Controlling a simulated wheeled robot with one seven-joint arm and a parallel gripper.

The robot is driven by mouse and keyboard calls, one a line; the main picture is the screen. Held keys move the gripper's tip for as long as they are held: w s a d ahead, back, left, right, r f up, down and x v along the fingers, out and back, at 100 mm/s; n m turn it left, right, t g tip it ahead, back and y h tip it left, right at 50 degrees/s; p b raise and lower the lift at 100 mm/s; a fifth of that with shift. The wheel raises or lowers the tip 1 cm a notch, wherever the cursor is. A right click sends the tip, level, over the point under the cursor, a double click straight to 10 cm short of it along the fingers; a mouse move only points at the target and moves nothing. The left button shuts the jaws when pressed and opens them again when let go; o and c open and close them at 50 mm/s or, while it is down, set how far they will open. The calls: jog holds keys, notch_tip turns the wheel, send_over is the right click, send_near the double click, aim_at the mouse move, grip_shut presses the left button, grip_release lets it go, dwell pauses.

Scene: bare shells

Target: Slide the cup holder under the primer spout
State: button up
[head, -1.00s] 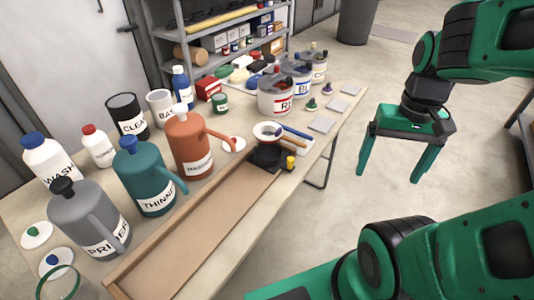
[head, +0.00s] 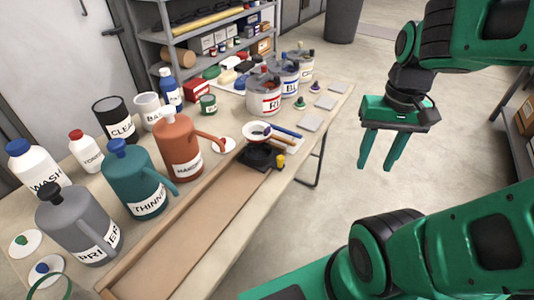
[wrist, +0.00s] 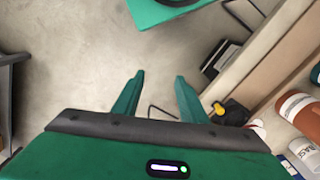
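The cup holder (head: 258,158) is a black block with a yellow knob (head: 280,160) at the far end of a wooden channel (head: 195,225). My gripper (head: 377,166) is open and empty, fingers pointing down, in the air to the right of the table and apart from the holder. In the wrist view my fingertips (wrist: 160,76) are apart over bare floor, with the yellow knob (wrist: 218,108) to their right.
The teal thinner jug (head: 140,185) and orange jug (head: 178,145) stand along the channel between primer and holder. Brushes (head: 285,136) lie just beyond the holder. Labelled cans (head: 264,98) stand farther back. The channel floor is clear.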

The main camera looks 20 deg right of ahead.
jog(key=w+a+n, duration=0.1)
jog(key=w+a, duration=0.1)
jog(key=w, duration=0.5)
jog(key=w+a+n, duration=0.1)
jog(key=w+a, duration=0.2)
jog(key=w, duration=0.4)
jog(key=n, duration=0.2)
send_near(280, 157)
notch_tip(280, 157, down, 8)
jog(key=shift+f, duration=0.2)
grip_shut()
